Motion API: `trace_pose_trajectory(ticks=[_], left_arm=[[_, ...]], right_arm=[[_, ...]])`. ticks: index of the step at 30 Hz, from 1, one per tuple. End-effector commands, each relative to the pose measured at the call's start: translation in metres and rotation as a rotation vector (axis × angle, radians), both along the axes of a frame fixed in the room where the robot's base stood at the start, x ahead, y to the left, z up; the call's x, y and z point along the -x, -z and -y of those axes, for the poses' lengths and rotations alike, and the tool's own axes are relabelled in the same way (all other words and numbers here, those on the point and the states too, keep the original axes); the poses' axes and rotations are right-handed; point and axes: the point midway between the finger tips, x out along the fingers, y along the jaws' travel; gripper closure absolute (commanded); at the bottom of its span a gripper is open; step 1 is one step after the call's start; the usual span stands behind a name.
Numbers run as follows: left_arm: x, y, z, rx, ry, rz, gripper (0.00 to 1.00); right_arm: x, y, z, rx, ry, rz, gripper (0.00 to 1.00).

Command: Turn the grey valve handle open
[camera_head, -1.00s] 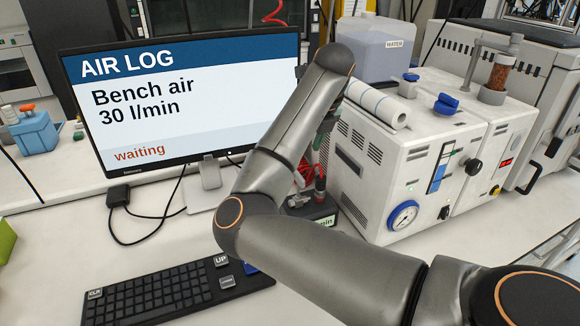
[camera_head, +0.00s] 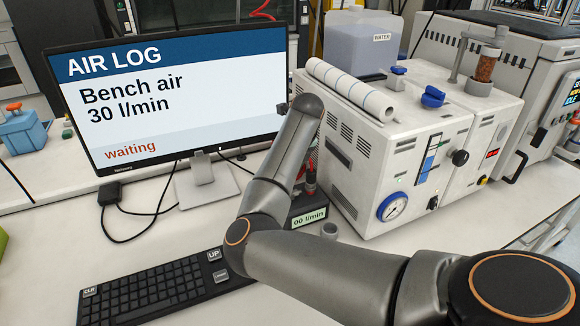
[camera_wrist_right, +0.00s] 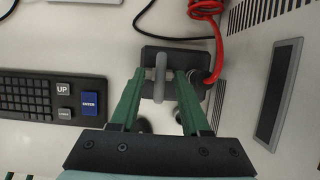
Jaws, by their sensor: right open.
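The grey valve handle (camera_wrist_right: 160,78) is a rounded bar standing over a dark block (camera_wrist_right: 175,60) in the right wrist view. My right gripper (camera_wrist_right: 159,74) is open, with its green fingers on either side of the handle and a gap visible between. Whether the fingers are at the handle's height is hard to tell. In the head view the dark block (camera_head: 307,215) shows a label ending "00 l/min"; my right arm hides the handle and gripper there. My left gripper is out of view.
A red hose (camera_wrist_right: 206,45) joins the block's right side. A keyboard (camera_head: 150,290) lies front left and the monitor (camera_head: 170,100), reading "waiting", stands behind. A white reactor unit (camera_head: 390,150) is close on the right.

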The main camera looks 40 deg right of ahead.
Motion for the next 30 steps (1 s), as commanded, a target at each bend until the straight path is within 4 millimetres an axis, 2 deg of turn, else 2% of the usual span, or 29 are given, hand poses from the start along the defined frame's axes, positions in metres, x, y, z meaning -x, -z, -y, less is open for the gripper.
trace_pose_trajectory(ticks=[2, 14, 30], left_arm=[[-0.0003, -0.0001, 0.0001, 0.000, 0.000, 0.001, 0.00], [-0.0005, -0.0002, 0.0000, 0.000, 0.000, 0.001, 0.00], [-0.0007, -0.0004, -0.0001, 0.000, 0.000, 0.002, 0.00]], right_arm=[[0.0002, -0.0001, 0.0002, 0.000, 0.000, 0.000, 0.55], [0.0002, -0.0005, 0.0001, 0.000, 0.000, 0.000, 1.00], [0.0003, -0.0008, 0.0003, 0.001, -0.010, 0.000, 1.00]])
